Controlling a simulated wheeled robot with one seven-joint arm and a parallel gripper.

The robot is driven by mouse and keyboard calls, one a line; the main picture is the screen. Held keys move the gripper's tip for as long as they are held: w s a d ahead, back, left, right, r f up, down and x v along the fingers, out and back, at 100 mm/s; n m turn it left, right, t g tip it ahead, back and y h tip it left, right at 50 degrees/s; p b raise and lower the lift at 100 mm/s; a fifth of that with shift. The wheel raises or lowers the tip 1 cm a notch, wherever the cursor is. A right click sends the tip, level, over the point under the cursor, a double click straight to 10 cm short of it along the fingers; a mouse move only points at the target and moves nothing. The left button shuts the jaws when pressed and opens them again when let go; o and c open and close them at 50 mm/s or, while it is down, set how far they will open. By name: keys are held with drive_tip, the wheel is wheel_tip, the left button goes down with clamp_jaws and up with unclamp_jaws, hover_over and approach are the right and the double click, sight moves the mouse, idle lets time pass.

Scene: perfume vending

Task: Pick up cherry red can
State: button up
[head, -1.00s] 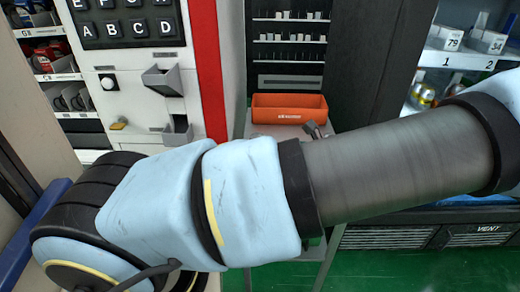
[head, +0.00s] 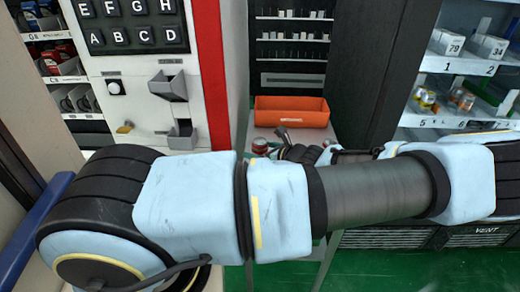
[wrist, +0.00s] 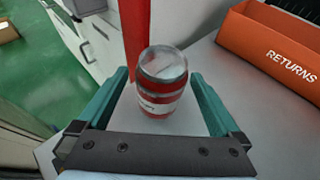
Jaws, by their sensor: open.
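The cherry red can (wrist: 161,88), with a silver top and a pale band with writing, stands upright on a light grey surface. In the wrist view it shows between the two teal fingers of my gripper (wrist: 160,76), which is open with a visible gap on each side of the can. In the head view, the can (head: 259,146) shows small at the left of the gripper, partly hidden by my arm. I cannot tell how deep the can sits between the fingers.
An orange returns bin (head: 291,111) stands behind the can on the grey surface (wrist: 205,55). A white vending panel with a red edge (head: 209,75) rises at the left. Shelves with boxes and cans (head: 466,67) are at the right. The floor is green.

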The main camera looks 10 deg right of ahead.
drive_tip(key=shift+c, duration=0.2)
drive_tip(key=c, duration=1.5)
clamp_jaws()
drive_tip(key=shift+r, duration=0.1)
